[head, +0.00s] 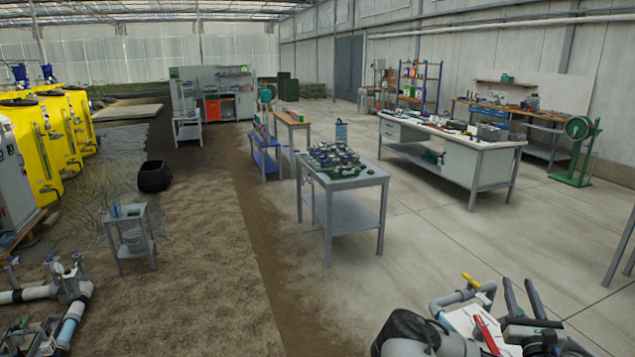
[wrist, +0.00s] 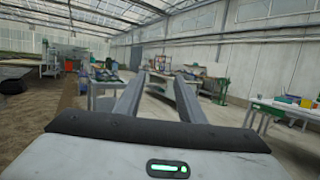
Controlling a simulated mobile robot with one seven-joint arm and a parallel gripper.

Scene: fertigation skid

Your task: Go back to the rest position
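My gripper (wrist: 159,80) points forward into the room in the wrist view. Its two grey fingers stand apart with nothing between them. In the head view its two dark fingers (head: 522,291) rise at the bottom right, apart from each other. The gripper is in free air, and no object is held. The lower part of my arm is cut off by the frame edge.
A grey pipe with a yellow valve handle (head: 470,281) shows close to the gripper. A grey table with fittings (head: 345,205) stands in the middle. A long white workbench (head: 455,160) stands behind at right. Yellow tanks (head: 38,150) line the left.

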